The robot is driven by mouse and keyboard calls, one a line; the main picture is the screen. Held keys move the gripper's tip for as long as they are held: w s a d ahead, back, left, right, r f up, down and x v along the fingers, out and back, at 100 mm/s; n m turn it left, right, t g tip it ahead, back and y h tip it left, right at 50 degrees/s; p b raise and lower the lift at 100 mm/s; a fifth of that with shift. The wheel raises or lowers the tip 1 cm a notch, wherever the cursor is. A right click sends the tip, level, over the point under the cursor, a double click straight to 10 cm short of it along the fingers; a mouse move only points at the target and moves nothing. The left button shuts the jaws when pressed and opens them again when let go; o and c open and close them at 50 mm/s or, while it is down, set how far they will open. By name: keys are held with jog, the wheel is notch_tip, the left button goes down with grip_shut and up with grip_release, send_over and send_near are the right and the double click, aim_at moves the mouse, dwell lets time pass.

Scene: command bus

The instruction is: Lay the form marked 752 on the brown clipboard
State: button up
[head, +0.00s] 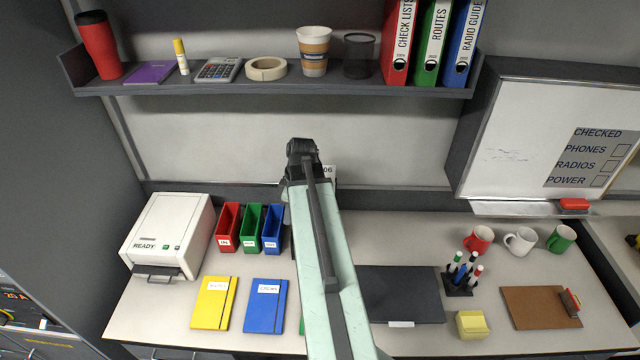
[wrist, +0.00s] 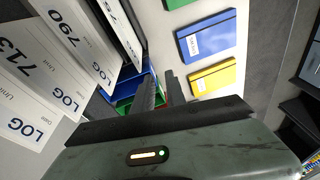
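The brown clipboard (head: 533,308) lies bare on the desk at the right in the head view, with its clip on the right side. In the wrist view several white LOG forms stand in a row at the left. Two of them read 713 (wrist: 28,84) and 790 (wrist: 75,52). A form farther right (wrist: 118,22) shows a number starting 75, its end not readable. My gripper (wrist: 160,88) shows two dark fingers with a narrow gap and nothing between them. It is beside the forms and above the coloured bins. My arm hides it in the head view.
Red (head: 228,228), green (head: 249,228) and blue (head: 272,229) bins stand beside a white printer (head: 167,236). Yellow (head: 213,302) and blue (head: 265,305) notebooks lie in front. A pen holder (head: 459,283), yellow notes (head: 472,324) and mugs are near the clipboard. A loaded shelf (head: 270,85) hangs above.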

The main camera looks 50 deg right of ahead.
jog(key=shift+n+t, duration=0.4)
jog(key=shift+n, duration=0.5)
jog(key=s+d+r, duration=0.1)
jog(key=s+d, duration=0.1)
jog(key=d, duration=0.1)
jog(key=s+d+r+p, duration=0.1)
jog(key=s+d, duration=0.1)
jog(key=s+d+r, duration=0.1)
jog(key=s+d, duration=0.1)
jog(key=d, duration=0.1)
jog(key=shift+d+r, duration=0.25)
jog(key=shift+d, duration=0.05)
jog(key=b+x, duration=0.7)
jog(key=x, duration=0.1)
jog(key=shift+w+a+f, duration=0.1)
jog(key=shift+a, duration=0.05)
grip_shut()
jog(key=w+a+p+v, duration=0.1)
jog(key=w+p+v, duration=0.1)
jog(key=p+v, duration=0.8)
jog(key=shift+a+r+p, duration=0.2)
jog(key=shift+r+p, duration=0.15)
jog(key=shift+r, duration=0.35)
